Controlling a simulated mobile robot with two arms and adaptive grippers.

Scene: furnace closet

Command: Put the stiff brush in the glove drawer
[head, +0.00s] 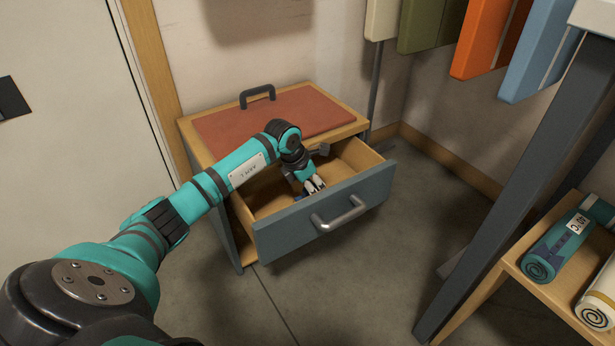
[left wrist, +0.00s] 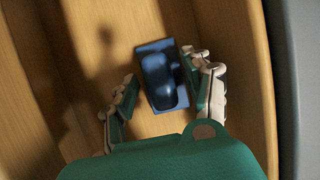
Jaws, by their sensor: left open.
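The drawer (head: 322,220) of the small wooden cabinet is pulled open, with a grey-blue front and a metal handle. My left gripper (head: 314,186) reaches down inside it. In the left wrist view a dark blue block with a rounded top, seemingly the stiff brush (left wrist: 160,78), lies on the wooden drawer floor. The open fingers of my left gripper (left wrist: 163,80) stand on either side of it, with the right finger very close. Whether they touch it I cannot tell. In the head view the gripper mostly hides it. My right gripper is out of view.
The cabinet has a red top (head: 275,118) with a black handle. Rolled towels (head: 560,250) lie on a wooden shelf at the right. Coloured panels (head: 483,40) hang above, near a dark slanted post (head: 520,190). The floor before the drawer is clear.

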